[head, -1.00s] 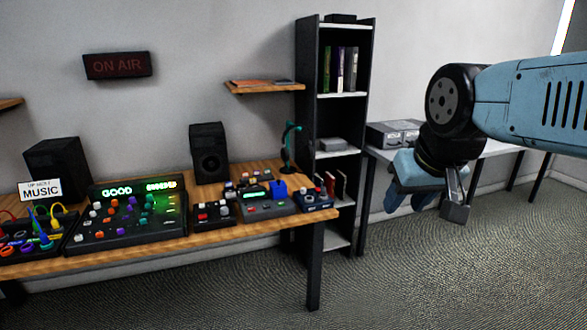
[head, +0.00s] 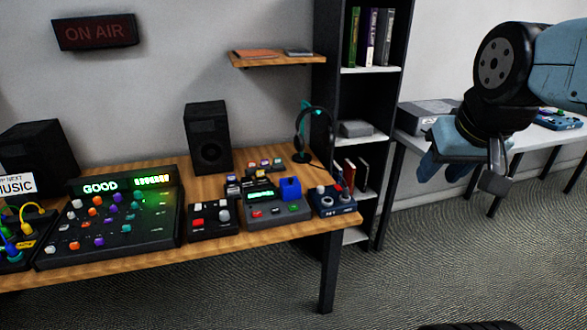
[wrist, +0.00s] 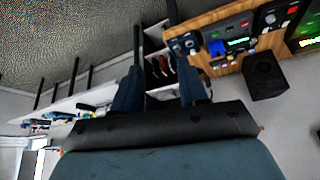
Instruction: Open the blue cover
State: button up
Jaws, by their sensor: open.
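The blue cover (head: 290,188) is a small bright blue block on the right part of a grey device (head: 268,206) with a green lit display, near the right end of the wooden desk. It looks closed, but it is small and I cannot be sure. It also shows in the wrist view (wrist: 217,48), beyond and right of my fingers. My gripper (head: 462,173) is raised in the air at the right, well away from the cover, in front of the white table. Its fingers are apart and empty; they also show in the wrist view (wrist: 160,75).
The wooden desk (head: 120,262) carries a mixing console (head: 110,228), a small button box (head: 211,219), a knob box (head: 333,199), a speaker (head: 207,137) and headphones on a stand (head: 313,130). A dark shelf unit (head: 330,60) stands behind. Open carpet lies in front.

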jog(key=shift+o, duration=0.5)
jog(key=shift+w+a, duration=0.1)
jog(key=shift+a, duration=0.1)
jog(key=n+g, duration=0.6)
jog(key=n, duration=0.6)
send_over(291, 178)
notch_tip(291, 178, down, 16)
notch_tip(291, 178, down, 14)
jog(key=shift+r, duration=0.15)
grip_shut()
